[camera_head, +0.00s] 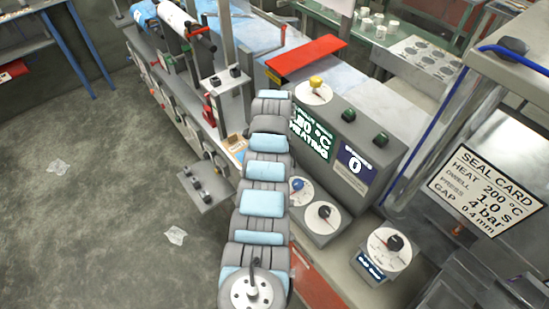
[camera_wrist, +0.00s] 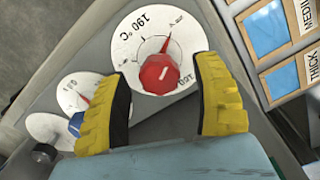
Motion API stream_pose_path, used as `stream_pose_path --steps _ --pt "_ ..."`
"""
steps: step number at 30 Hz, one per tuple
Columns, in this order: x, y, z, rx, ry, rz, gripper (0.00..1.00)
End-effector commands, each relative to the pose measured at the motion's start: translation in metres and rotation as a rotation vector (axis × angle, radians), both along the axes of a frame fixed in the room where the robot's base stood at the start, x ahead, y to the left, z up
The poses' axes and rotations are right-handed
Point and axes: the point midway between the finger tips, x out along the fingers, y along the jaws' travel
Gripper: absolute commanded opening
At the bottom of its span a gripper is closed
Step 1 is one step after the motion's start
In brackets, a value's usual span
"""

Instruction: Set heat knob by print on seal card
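In the wrist view a red knob (camera_wrist: 158,74) with a red pointer sits on a white dial (camera_wrist: 140,30) printed "190 °C" and, at lower right, what looks like "160". The pointer is toward the top right of the picture. My gripper (camera_wrist: 162,66) is open, its yellow fingers on either side of the knob with gaps showing. Whether it is down at the knob's height is unclear. In the head view my arm hides the gripper and this dial. The seal card (camera_head: 487,192) reads heat 200 °C, dwell 1.0 s, press 4 bar, gap 0.4 mm. The display (camera_head: 311,134), partly hidden, shows "80 °C HEATING".
A blue knob (camera_wrist: 76,123) on a smaller dial and a black knob (camera_wrist: 43,153) lie left of my gripper. Film samples labelled "MEDIUM" and "THICK" (camera_wrist: 285,75) lie right.

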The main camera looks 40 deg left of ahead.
Motion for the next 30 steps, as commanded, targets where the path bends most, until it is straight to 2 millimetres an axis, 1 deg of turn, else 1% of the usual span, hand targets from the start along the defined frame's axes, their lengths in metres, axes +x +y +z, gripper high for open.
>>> stream_pose_path --steps 8,11,13,17,21,27,30 --pt "0.0 0.001 0.0 0.001 0.001 0.001 0.66" --pt "0.0 0.001 0.004 0.001 -0.001 0.002 0.66" --pt "0.0 0.001 0.01 0.003 -0.002 0.001 0.66" --pt "0.0 0.001 0.028 0.003 -0.002 0.001 0.66" --pt "0.001 0.001 0.057 0.005 -0.005 0.001 0.66" --pt "0.0 0.0 0.094 0.002 0.0 0.001 0.66" --pt "0.001 0.001 0.098 0.006 0.004 -0.002 0.66"
